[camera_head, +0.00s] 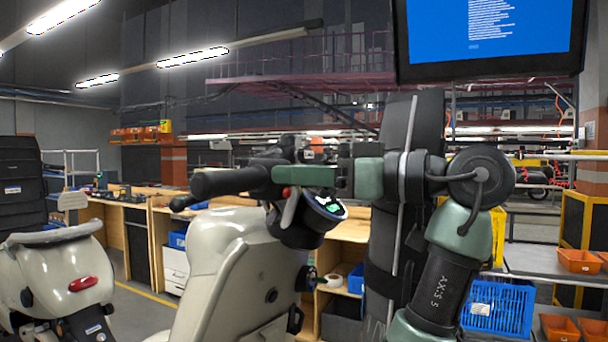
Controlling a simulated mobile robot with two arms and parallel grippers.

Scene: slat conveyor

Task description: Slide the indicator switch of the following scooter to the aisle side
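A cream scooter (215,265) stands in the middle, with its handlebar and a lit round display (328,206) toward me. Its black handlebar grip (228,183) points left. A small red control (286,192) shows beside the grip's inner end. The finger gap is seen edge-on and cannot be judged.
Another cream scooter with a red tail light (83,284) stands at the left. A wooden workbench (155,215) runs behind. A blue crate (498,308) and orange bins (578,261) are at the right. A monitor (490,35) hangs above.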

